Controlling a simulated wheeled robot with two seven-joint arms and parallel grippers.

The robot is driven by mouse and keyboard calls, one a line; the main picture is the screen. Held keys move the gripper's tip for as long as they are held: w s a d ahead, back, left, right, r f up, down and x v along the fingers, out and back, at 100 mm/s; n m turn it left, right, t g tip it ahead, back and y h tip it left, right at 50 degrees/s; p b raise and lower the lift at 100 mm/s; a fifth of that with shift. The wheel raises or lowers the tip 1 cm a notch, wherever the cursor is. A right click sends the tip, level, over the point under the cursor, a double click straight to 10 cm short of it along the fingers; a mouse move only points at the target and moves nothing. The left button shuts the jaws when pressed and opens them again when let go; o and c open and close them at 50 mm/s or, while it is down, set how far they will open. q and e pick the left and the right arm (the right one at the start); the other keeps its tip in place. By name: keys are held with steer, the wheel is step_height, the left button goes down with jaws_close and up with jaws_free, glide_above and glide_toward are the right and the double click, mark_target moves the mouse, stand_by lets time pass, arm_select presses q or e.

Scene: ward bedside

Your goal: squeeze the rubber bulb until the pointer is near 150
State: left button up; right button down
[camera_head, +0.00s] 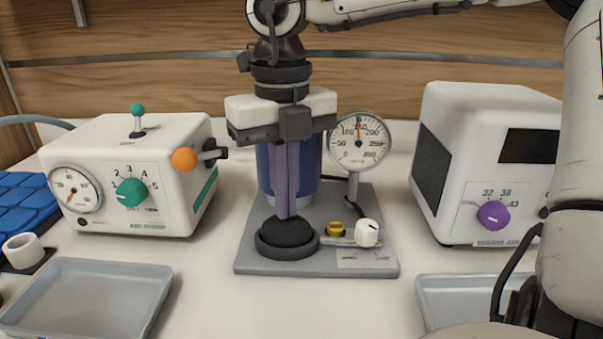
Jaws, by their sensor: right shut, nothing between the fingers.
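The black rubber bulb (288,232) sits in a dark round holder on a grey base plate (320,263). The round gauge (359,150) stands behind it to the right, with a dial marked up to 300. Its pointer stands nearly straight up, around 150; its exact reading is too small to tell. My right gripper (286,214) points down directly over the bulb, its long purple fingers closed together with nothing between them. The fingertips are at the bulb's top; I cannot tell whether they touch it. A blue cylinder (313,165) behind is partly hidden by the fingers. My left gripper is not in view.
A white knob (367,233) and a yellow button (336,229) are right of the bulb. White devices stand left (130,150) and right (440,130). Grey trays lie at front left (155,271) and front right (450,281). My right arm covers the right edge.

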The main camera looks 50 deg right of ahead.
steer(key=shift+r+p, duration=2.3)
steer(key=shift+r, duration=0.8)
steer(key=shift+f, duration=0.1)
